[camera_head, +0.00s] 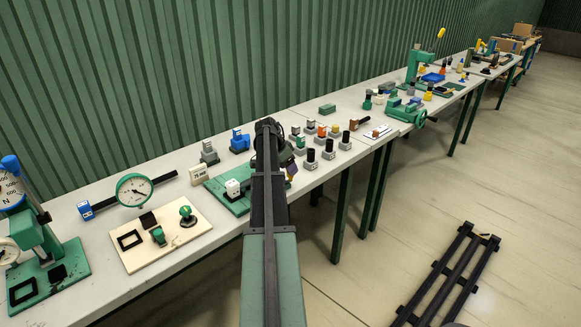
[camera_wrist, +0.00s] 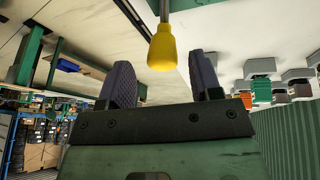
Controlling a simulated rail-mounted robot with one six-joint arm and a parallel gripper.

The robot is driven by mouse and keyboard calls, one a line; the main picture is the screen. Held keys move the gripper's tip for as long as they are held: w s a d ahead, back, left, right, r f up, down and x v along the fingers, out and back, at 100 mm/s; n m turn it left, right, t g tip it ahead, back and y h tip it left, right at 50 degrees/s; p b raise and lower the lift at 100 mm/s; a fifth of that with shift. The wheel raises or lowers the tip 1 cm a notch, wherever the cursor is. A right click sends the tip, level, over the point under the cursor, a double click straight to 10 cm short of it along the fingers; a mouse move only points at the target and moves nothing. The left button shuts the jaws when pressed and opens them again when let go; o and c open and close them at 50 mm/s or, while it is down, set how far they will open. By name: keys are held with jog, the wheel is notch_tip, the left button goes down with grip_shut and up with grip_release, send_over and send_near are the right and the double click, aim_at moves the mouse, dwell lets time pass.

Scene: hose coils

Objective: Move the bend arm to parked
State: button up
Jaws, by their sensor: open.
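A yellow tapered knob (camera_wrist: 163,48) on a grey rod shows in the wrist view, beyond the gap between my fingertips. It appears to be the handle of the bend arm. My gripper (camera_wrist: 163,78) is open, with one dark finger on each side and nothing held. In the head view my arm covers most of the gripper and hides the knob. A green base plate (camera_head: 213,187) with a white block (camera_head: 233,187) stands left of my arm on the bench, and its right part is hidden. I cannot make out a parked mark.
Several small grey-based blocks (camera_head: 311,160) with black or coloured tops stand close right of my gripper. A dial gauge (camera_head: 134,190) and a beige board (camera_head: 187,235) lie to the left. The ribbed green wall (camera_head: 150,70) runs behind the bench.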

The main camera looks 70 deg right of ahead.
jog(key=p+v, duration=0.5)
jog(key=v, duration=0.2)
jog(key=shift+r, duration=0.35)
jog(key=shift+w+a, duration=0.1)
jog(key=w+a+n+t+y, duration=0.1)
jog(key=w+a+n, duration=0.3)
jog(key=a, duration=0.7)
jog(key=w+a+f+n+t, duration=0.1)
jog(key=w+a+n, duration=0.1)
jog(key=a+n, duration=0.65)
jog(key=w+a+n+t+y, duration=0.1)
jog(key=w+a+n, duration=0.2)
jog(key=a, duration=1)
jog(key=a+n, duration=0.9)
jog(key=a, duration=2.5)
jog(key=shift+s+a+f+t+y, duration=0.25)
jog(key=shift+s+t+y, duration=0.15)
jog(key=shift+s, duration=0.1)
